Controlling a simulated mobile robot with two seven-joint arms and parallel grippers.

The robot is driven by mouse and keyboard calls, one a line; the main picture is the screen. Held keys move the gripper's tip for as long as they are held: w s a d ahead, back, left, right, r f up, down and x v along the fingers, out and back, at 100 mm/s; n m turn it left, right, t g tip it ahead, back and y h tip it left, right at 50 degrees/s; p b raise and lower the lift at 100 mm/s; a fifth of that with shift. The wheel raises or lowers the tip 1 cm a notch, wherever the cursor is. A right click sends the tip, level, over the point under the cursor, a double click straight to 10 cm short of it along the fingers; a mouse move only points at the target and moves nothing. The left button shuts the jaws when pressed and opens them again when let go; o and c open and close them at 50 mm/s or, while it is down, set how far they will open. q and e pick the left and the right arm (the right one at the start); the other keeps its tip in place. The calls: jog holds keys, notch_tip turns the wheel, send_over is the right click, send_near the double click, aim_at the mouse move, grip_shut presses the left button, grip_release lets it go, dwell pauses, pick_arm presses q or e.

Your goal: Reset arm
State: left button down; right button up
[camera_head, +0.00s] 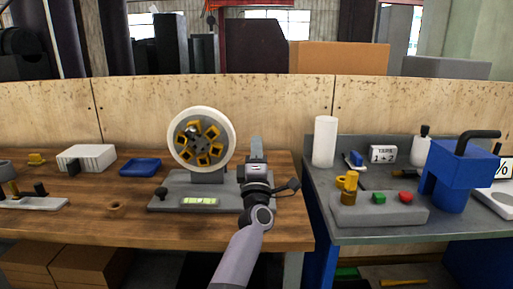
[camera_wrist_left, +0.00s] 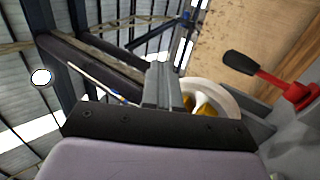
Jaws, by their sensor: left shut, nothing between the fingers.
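My left gripper (camera_head: 256,143) points upward in front of the right part of the grinder. Its fingers (camera_wrist_left: 163,85) are together and empty in the wrist view. The grinder has a round white-rimmed wheel (camera_head: 228,142) with yellow blocks on its face. Its grey base (camera_head: 175,197) carries a small green display (camera_head: 199,201) and stands on the wooden table. The wheel also shows behind the fingers in the wrist view (camera_wrist_left: 226,96). My left arm and gripper hide part of the base's right side. My right gripper is in neither view.
A blue tray (camera_head: 140,167) and a white ribbed block (camera_head: 87,157) lie left on the wooden table (camera_head: 115,226). The grey table at right holds a white cylinder (camera_head: 325,141), a button box (camera_head: 378,212) and a blue machine (camera_head: 455,175). A red lever (camera_wrist_left: 282,82) with black handle shows in the wrist view.

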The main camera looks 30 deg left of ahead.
pick_arm(q)
jog(key=s+d+f+m+g+h, duration=0.1)
jog(key=s+d+f+m+h, duration=0.25)
jog(key=f+m, duration=0.35)
jog(key=s+d+f+m+g+h, duration=0.1)
jog(key=s+d+f+m+h, duration=0.3)
jog(key=f, duration=0.5)
jog(key=s+d+f+m+g+h, duration=0.1)
jog(key=s+d+f+m+h, duration=0.1)
jog(key=s+f+m+h, duration=0.4)
jog(key=s+d+f+m+g, duration=0.3)
jog(key=s+f+m, duration=0.1)
jog(key=s+f, duration=0.4)
jog(key=s+d+f+m+g+h+p, duration=0.1)
jog(key=s+d+f+m+g, duration=0.2)
jog(key=s+f, duration=0.5)
jog(key=s+m+g, duration=0.1)
jog(key=s+m, duration=0.1)
jog(key=s, duration=0.2)
jog(key=shift+f+m, duration=0.2)
jog(key=shift+m, duration=0.1)
jog(key=shift+s+d, duration=0.1)
